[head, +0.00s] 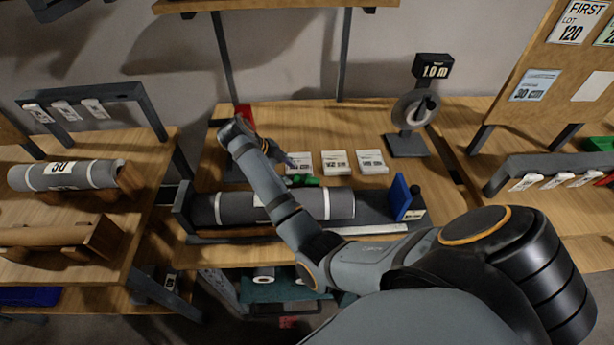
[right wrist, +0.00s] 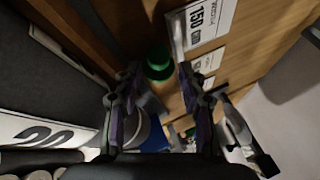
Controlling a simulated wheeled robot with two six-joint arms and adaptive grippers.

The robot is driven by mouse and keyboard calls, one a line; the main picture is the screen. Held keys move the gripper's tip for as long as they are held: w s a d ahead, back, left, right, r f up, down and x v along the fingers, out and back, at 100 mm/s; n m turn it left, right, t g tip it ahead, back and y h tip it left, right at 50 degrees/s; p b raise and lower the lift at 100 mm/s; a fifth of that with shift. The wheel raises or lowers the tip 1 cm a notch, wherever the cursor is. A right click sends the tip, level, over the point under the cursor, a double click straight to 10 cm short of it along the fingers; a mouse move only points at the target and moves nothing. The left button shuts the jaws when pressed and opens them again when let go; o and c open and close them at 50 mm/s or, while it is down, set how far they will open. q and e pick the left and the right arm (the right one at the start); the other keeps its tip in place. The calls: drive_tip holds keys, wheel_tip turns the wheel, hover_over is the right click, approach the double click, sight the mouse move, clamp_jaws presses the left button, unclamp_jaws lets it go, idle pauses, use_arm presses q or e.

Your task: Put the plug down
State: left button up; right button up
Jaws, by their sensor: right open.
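A small green piece (head: 306,181), which looks like the plug, lies on the wooden bench behind the grey roll (head: 335,203), in front of the white cards. In the right wrist view a round green piece (right wrist: 158,62) shows beyond my fingertips, beside a card marked 150 (right wrist: 205,22). A blue and white shape shows behind the fingers. I see no left gripper.
A row of white cards (head: 335,163) stands right of my right gripper. A blue upright plate (head: 402,196) stands at the roll cradle's right end. A stand marked 1.0 m (head: 408,140) is at the back right. The bench between cards and back wall is clear.

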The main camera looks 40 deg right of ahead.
sight(295, 176)
drive_tip(key=p+x, duration=0.1)
drive_tip(key=x, duration=0.4)
drive_tip(key=shift+s, duration=0.15)
clamp_jaws()
